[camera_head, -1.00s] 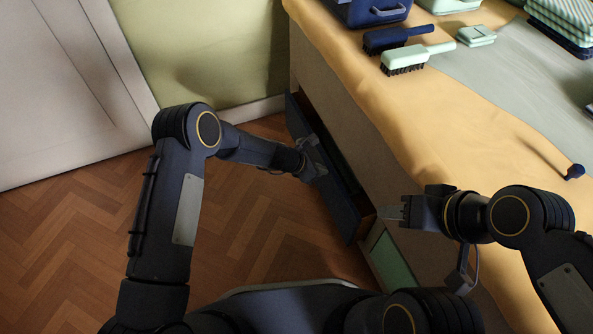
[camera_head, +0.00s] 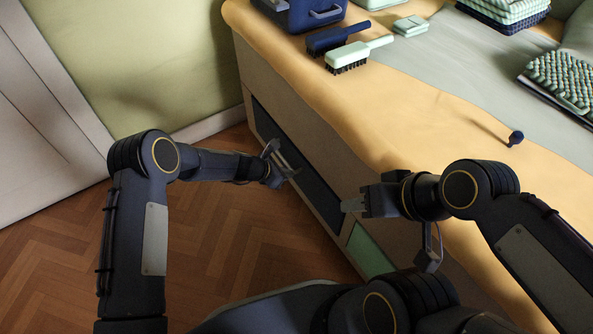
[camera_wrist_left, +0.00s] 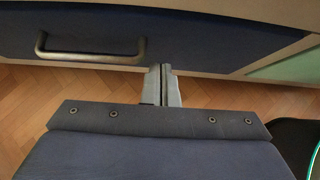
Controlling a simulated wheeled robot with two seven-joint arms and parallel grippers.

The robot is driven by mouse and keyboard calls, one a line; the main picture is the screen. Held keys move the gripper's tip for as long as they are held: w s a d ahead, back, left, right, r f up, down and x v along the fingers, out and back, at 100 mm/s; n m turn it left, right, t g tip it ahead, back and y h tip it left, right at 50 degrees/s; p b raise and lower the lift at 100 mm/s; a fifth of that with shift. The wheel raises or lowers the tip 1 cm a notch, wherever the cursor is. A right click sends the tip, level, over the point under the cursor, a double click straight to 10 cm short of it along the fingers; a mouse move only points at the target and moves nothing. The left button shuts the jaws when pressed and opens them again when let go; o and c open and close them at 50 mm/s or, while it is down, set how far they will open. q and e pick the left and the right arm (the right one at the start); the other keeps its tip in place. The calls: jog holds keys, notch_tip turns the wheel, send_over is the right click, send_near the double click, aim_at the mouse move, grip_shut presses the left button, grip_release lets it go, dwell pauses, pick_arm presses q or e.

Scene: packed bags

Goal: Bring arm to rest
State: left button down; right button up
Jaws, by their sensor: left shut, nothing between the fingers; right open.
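My left gripper (camera_head: 289,168) is in front of the dark blue drawer front (camera_head: 318,196). In the left wrist view its fingers (camera_wrist_left: 161,72) are shut together with nothing between them. The drawer front (camera_wrist_left: 200,40) spans that view, with a grey metal bar handle (camera_wrist_left: 90,56) to the left of the fingers. The fingers are apart from the handle. The drawer looks flush with the cabinet. My right gripper (camera_head: 350,205) is open and empty beside the cabinet front, below the tabletop edge.
On the cloth-covered top (camera_head: 400,110) are a dark blue brush (camera_head: 335,37), a mint brush (camera_head: 347,55), a blue case (camera_head: 300,12), folded cloths (camera_head: 411,25) and a small dark knob (camera_head: 516,138). Wood floor (camera_head: 220,230) lies clear at left.

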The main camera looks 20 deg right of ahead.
pick_arm(q)
jog(key=p+v, duration=0.2)
jog(key=v, duration=0.6)
jog(key=shift+r, duration=0.45)
pick_arm(e)
jog(key=r, duration=0.3)
jog(key=shift+w+r, duration=0.15)
jog(key=shift+w, duration=0.05)
pick_arm(q)
jog(key=shift+a, duration=0.15)
